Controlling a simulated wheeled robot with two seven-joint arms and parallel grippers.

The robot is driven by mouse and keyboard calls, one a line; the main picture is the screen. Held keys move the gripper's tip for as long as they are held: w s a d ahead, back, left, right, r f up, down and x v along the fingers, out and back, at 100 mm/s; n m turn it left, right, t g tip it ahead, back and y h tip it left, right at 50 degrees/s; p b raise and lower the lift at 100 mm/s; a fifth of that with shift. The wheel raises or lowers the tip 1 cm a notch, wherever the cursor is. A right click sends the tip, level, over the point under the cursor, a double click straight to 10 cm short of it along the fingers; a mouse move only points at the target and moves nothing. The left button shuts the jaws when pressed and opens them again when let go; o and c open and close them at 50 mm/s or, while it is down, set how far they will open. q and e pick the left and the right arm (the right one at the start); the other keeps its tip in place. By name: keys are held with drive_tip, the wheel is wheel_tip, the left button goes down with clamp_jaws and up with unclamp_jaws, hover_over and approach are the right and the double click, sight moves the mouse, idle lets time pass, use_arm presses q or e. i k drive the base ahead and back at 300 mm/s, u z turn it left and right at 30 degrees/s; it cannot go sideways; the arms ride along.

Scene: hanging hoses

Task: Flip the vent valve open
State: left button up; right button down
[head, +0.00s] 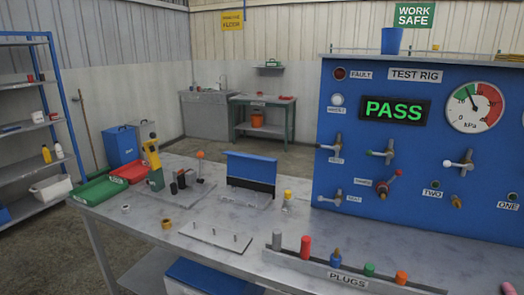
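The blue test rig panel (420,215) stands on the right of the bench in the head view. It carries several lever valves. A white-handled valve (333,148) is at its upper left, and another white-handled valve (329,199) is below it. A green-tipped valve (384,152), a red-handled valve (388,184) and a white-knobbed valve (460,161) sit further right. The small labels beside the valves are too small to read surely, so I cannot tell which is the vent valve. Neither of my grippers is in view.
The display (394,110) reads PASS beside a pressure gauge (475,107). A plug rack (345,277) with several coloured plugs runs along the bench front. A pegged plate (215,238), a blue-backed stand (250,172) and a yellow tool (152,160) occupy the bench (135,235).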

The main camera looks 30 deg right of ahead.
sight(336, 147)
drive_tip(key=u, duration=0.15)
drive_tip(key=i, duration=0.8)
drive_tip(key=z, duration=0.8)
drive_tip(key=i, duration=0.5)
drive_tip(key=z, duration=0.5)
